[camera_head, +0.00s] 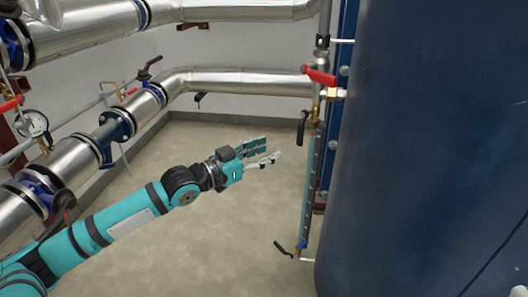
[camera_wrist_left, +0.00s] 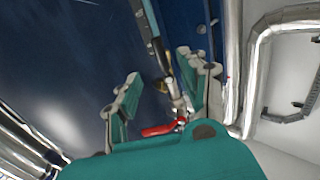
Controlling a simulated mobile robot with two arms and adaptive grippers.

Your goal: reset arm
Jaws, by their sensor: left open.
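My left arm reaches in from the left in the head view, and its gripper (camera_head: 262,152) is over the open floor, left of the blue tank. The gripper is open and nothing shows between its fingers. In the left wrist view its two fingers (camera_wrist_left: 160,95) stand apart. A red valve handle (camera_wrist_left: 160,130) and brass fittings show beyond and between them, apart from the fingers as far as I can tell. The same red handle (camera_head: 319,76) is up and to the right of the gripper in the head view.
A large dark blue tank (camera_head: 420,150) fills the right side. A vertical gauge pipe (camera_head: 310,180) with a black lower handle (camera_head: 283,249) runs beside it. Silver pipes (camera_head: 110,130) with valves and a pressure gauge (camera_head: 33,124) line the left and back. The concrete floor (camera_head: 210,245) between is clear.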

